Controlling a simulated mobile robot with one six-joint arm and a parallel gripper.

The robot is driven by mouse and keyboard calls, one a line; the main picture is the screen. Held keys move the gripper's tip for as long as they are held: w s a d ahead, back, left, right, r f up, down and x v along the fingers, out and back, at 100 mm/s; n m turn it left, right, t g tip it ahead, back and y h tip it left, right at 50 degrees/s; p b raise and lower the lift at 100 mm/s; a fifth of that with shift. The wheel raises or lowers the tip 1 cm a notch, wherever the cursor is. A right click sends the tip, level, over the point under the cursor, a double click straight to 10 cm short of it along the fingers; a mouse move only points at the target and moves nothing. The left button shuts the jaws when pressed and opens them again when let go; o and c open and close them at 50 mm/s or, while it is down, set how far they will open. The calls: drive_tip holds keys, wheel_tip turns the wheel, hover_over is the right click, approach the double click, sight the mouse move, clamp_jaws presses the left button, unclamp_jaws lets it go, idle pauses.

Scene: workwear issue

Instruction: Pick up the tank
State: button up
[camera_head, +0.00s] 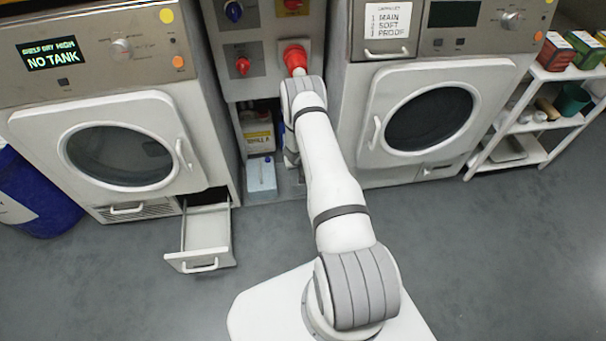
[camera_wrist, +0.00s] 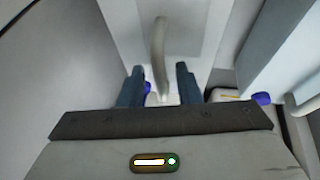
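In the wrist view a pale container with a curved grey handle (camera_wrist: 160,45) stands in front of my gripper (camera_wrist: 161,84). It looks like the tank, but no label on it shows. My gripper is open, its two dark fingers apart on either side of the handle's near end. I cannot tell whether they touch it. In the head view my gripper is hidden behind my arm, low in the gap between the machines. A pale blue-white box (camera_head: 262,178) stands there, left of my arm; I cannot tell if it is the handled container.
A labelled jug (camera_head: 258,132) stands in the gap. The left dryer (camera_head: 118,155) reads "NO TANK", and its lower drawer (camera_head: 206,238) is pulled out, empty. A second machine (camera_head: 430,120) stands right. A blue bin (camera_head: 35,200) is far left, shelves (camera_head: 530,130) far right. The floor in front is clear.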

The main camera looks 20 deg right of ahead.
clamp_jaws()
drive_tip(key=shift+r, duration=0.1)
idle(0.5)
